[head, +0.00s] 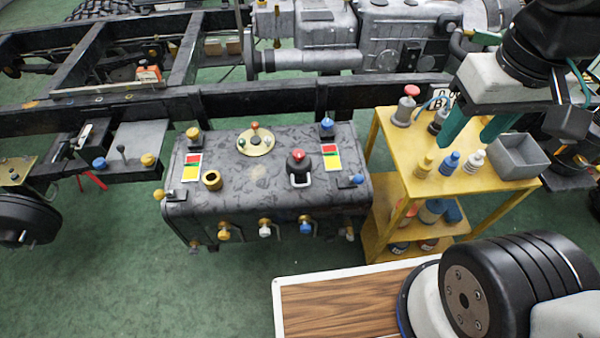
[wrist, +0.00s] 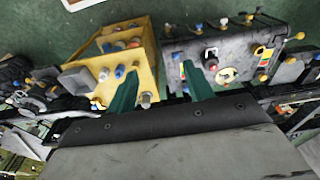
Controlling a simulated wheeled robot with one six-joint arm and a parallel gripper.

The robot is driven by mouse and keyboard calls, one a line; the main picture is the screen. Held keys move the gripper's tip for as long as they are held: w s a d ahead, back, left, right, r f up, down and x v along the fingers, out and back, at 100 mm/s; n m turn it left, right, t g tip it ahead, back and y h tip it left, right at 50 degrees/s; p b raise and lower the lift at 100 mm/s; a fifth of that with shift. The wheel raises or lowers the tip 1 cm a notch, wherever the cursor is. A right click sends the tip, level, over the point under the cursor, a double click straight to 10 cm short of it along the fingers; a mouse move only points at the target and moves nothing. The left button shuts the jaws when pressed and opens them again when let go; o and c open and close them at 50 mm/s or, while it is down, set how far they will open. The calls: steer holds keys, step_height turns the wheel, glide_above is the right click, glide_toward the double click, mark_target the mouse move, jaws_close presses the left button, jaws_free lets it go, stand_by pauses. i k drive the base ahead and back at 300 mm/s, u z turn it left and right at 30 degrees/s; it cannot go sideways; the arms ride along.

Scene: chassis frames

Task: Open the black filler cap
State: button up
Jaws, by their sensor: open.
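The black filler cap (head: 297,160) sits on top of the dark grey tank (head: 240,200), right of its centre. It has a red spot on top and a pale metal loop at its front. In the wrist view a dark cap (wrist: 211,63) shows on the tank (wrist: 250,40), just right of a finger. My gripper (head: 474,128) is open and empty, with two teal fingers spread above the yellow cart, right of the tank and apart from the cap. The gripper also shows in the wrist view (wrist: 158,76).
The yellow cart (head: 385,135) holds several bottles and a grey bin (head: 517,156), close to the tank's right side. The tank top also carries a brass neck (head: 212,180), a round brass plate (head: 255,141) and coloured labels. A dark chassis rail (head: 230,103) runs behind.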

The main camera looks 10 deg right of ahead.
mark_target(299, 169)
steer(key=u, duration=2)
steer(key=k, duration=1.25)
steer(key=z, duration=1.45)
steer(key=i, duration=0.5)
steer(key=u, duration=0.05)
